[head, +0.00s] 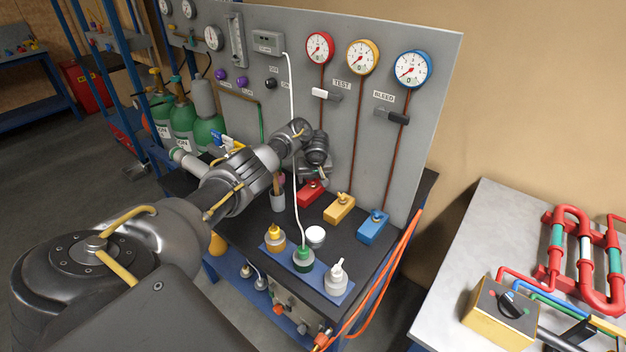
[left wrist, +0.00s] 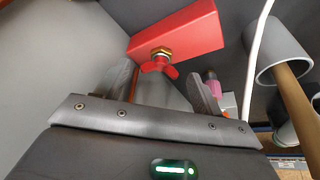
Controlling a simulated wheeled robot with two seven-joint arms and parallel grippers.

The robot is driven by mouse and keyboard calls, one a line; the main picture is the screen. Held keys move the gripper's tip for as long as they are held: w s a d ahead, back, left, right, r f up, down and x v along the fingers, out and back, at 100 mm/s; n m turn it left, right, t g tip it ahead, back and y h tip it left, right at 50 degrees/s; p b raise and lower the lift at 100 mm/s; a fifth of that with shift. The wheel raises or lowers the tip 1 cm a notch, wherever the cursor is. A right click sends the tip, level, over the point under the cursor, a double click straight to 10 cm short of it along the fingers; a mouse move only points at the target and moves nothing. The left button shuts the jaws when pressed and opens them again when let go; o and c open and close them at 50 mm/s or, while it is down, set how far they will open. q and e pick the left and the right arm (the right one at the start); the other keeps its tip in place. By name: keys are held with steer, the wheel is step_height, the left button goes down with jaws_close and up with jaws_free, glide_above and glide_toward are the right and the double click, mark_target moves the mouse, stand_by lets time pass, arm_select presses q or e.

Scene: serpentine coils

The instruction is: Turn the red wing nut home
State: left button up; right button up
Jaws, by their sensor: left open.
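The red wing nut (left wrist: 158,67) sits on a brass fitting (left wrist: 161,53) at the side of a red block (left wrist: 190,34). In the head view the red block (head: 308,196) stands on the dark bench below the red gauge. My left gripper (left wrist: 162,86) is open, with one finger on each side of the wing nut. I cannot tell whether either finger touches it. In the head view my left gripper (head: 316,172) is just above and behind the red block, partly hidden by its own wrist. My right gripper is not in view.
A yellow block (head: 340,208) and a blue block (head: 372,227) stand to the right. A white cable (head: 292,120) hangs nearby. Bottles stand on a blue tray (head: 331,295) in front.

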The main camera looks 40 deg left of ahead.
arm_select(q)
steer(key=c, duration=1)
steer(key=shift+a+r+m+h+p, duration=0.1)
steer(key=shift+m+h+p, duration=0.2)
steer(key=shift+m+p, duration=0.5)
steer(key=shift+s+m+t+h, duration=0.1)
steer(key=shift+m+t+h, duration=0.2)
steer(key=shift+m, duration=0.5)
steer(key=shift+a+m+t+h+p, duration=0.15)
steer(key=shift+m+t+h+p, duration=0.15)
steer(key=shift+m, duration=0.7)
steer(key=shift+m+h, duration=0.4)
steer(key=shift+m, duration=0.7)
